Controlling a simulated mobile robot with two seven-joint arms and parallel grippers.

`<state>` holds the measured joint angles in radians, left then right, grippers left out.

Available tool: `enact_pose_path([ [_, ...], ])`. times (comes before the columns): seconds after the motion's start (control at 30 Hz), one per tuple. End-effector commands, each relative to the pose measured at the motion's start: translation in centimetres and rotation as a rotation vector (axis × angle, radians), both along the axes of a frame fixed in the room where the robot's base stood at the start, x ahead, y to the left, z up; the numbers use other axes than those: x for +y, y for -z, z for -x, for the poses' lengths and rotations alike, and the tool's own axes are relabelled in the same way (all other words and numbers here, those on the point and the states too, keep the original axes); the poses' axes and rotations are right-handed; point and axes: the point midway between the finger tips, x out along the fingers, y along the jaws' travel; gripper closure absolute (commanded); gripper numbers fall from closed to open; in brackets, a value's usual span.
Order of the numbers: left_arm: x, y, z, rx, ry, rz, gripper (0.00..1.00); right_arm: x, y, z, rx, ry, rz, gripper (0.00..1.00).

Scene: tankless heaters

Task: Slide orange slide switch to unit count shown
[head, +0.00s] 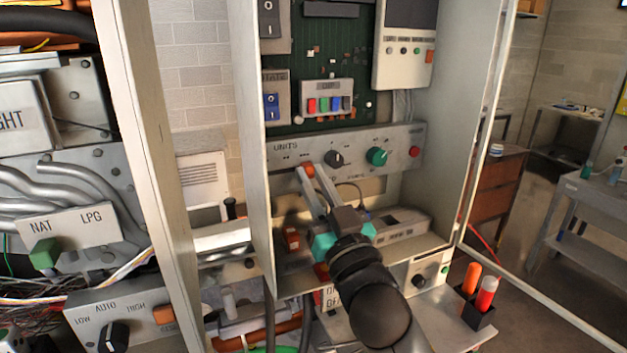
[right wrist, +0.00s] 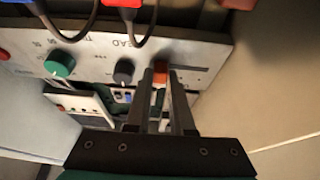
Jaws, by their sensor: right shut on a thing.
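The orange slide switch (head: 308,169) sits on the grey panel marked UNITS (head: 352,136), left of a black knob. In the right wrist view the orange switch (right wrist: 160,72) shows between the two fingertips. My right gripper (head: 306,172) is shut on the switch, and it also shows in the right wrist view (right wrist: 163,80). The small slot marks by the switch are too small to read. My left gripper is not in view.
A black knob (head: 334,158), a green knob (head: 376,156) and a red button (head: 414,152) sit right of the switch. The cabinet's side wall (head: 252,140) stands close on the left. Coloured buttons (head: 328,104) are above the panel.

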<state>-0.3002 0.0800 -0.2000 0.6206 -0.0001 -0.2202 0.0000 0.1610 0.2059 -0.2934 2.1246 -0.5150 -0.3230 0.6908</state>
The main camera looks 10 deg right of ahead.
Motion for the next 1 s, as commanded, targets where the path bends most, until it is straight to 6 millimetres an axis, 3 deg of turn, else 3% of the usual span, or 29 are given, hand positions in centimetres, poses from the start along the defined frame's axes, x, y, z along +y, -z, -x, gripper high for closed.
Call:
enact_pose_path([
  [0.37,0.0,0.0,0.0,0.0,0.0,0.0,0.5,0.0,0.1,0.0,0.001,0.0,0.0,1.0],
  [0.7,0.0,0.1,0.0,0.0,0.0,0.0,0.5,2.8,0.1,0.5,0.003,-0.002,-0.003,1.0],
  [1.0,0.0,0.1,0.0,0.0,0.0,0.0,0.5,3.0,0.1,0.6,0.002,0.0,0.001,1.0],
])
